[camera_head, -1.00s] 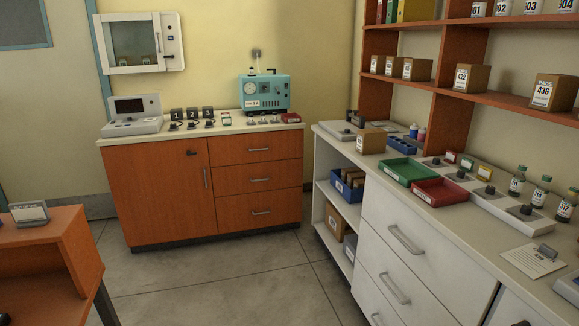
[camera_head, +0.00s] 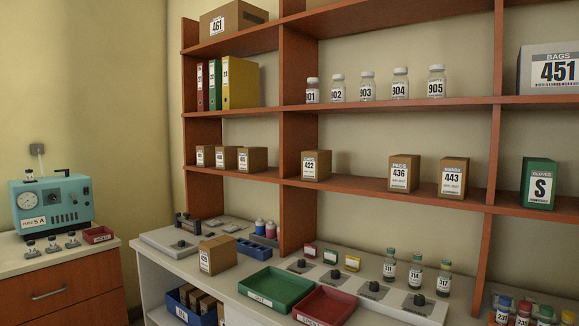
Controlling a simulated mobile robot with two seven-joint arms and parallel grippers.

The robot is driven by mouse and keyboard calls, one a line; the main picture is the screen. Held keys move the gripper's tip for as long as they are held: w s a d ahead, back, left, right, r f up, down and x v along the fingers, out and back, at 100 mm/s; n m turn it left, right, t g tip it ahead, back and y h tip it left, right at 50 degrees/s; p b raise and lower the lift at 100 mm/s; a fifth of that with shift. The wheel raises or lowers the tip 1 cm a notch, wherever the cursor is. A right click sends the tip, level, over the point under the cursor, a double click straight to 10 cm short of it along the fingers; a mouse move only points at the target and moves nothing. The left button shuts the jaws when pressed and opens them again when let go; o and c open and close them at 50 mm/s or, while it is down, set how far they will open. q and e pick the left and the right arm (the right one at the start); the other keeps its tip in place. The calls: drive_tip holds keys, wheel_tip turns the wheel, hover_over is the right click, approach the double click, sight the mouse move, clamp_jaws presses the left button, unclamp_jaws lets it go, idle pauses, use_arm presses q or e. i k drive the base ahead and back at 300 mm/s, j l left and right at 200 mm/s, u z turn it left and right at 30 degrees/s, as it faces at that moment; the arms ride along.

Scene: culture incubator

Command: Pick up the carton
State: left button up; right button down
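Several brown cartons are in view, and the frames do not show which one the task names. One carton (camera_head: 217,254) stands on the white counter, left of the green tray. Three small cartons stand in a row on the middle shelf, with one (camera_head: 252,159) at their right end. Cartons marked 422 (camera_head: 316,165), 436 (camera_head: 404,173) and 443 (camera_head: 453,178) stand further right on that shelf. A larger carton marked 461 (camera_head: 233,20) is on the top shelf. Neither of my grippers is in view.
A green tray (camera_head: 248,287) and a red tray (camera_head: 304,308) lie on the counter. Labelled vials (camera_head: 415,272) stand to their right. A blue bin (camera_head: 176,303) sits below the counter. Jars (camera_head: 400,84) line the upper shelf. A teal device (camera_head: 53,203) is at left.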

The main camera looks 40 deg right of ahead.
sight(316, 165)
drive_tip(key=i+u, duration=0.2)
drive_tip(key=i, duration=2.2)
drive_tip(key=i+z, duration=0.1)
drive_tip(key=z, duration=0.65)
drive_tip(key=i+z, duration=0.15)
drive_tip(key=z, duration=2.85)
